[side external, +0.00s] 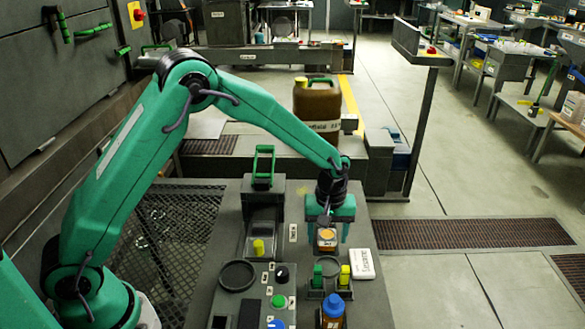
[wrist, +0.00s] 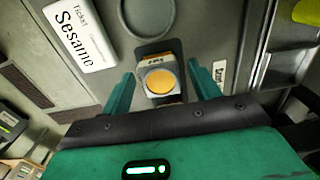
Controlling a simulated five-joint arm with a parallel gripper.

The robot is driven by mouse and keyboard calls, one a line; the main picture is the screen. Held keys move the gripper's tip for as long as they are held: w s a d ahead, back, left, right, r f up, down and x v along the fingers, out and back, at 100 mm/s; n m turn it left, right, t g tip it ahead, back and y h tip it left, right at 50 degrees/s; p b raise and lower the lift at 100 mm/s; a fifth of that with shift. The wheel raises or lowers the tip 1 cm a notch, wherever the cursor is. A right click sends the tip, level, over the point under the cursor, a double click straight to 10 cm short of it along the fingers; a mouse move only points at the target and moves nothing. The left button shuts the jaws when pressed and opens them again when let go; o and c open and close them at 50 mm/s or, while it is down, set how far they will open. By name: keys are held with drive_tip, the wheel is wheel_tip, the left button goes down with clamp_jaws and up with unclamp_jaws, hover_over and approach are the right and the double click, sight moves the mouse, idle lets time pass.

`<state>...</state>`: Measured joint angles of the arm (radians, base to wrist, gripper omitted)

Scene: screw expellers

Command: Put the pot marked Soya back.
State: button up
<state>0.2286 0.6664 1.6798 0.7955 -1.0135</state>
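The small pot (side external: 326,238) has an orange-yellow top and a pale label too small to read surely, so I cannot confirm it says Soya. In the wrist view the pot (wrist: 158,80) sits between my fingers, over a dark patch on the grey bench. My gripper (side external: 327,234) points down around it at the bench's back right. In the wrist view my gripper (wrist: 163,88) has its two green fingers apart, with a gap visible on each side of the pot.
A white "Ticket Sesame" card (wrist: 78,35) lies beside the pot. A dark ring (wrist: 146,16) is just in front. Green (side external: 317,276) and yellow (side external: 345,275) pieces and a blue-capped bottle (side external: 333,310) stand nearer the camera. A screw expeller with a green handle (side external: 263,165) stands left.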

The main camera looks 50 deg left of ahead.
sight(327, 234)
wheel_tip(327, 234, up, 12)
drive_tip(key=shift+r, duration=0.2)
idle(0.8)
idle(0.5)
drive_tip(key=s+a+r+m+t, duration=0.35)
drive_tip(key=s+a+r, duration=0.35)
drive_tip(key=s+r, duration=0.45)
drive_tip(key=s+a+m+t, duration=0.1)
drive_tip(key=s+a+m, duration=0.1)
drive_tip(key=s, duration=0.5)
drive_tip(key=s+a+f+m+t, duration=0.1)
drive_tip(key=s+a+m, duration=0.1)
drive_tip(key=s, duration=0.5)
drive_tip(key=shift+s+m, duration=0.2)
drive_tip(key=shift+m, duration=0.55)
drive_tip(key=shift+a, duration=0.1)
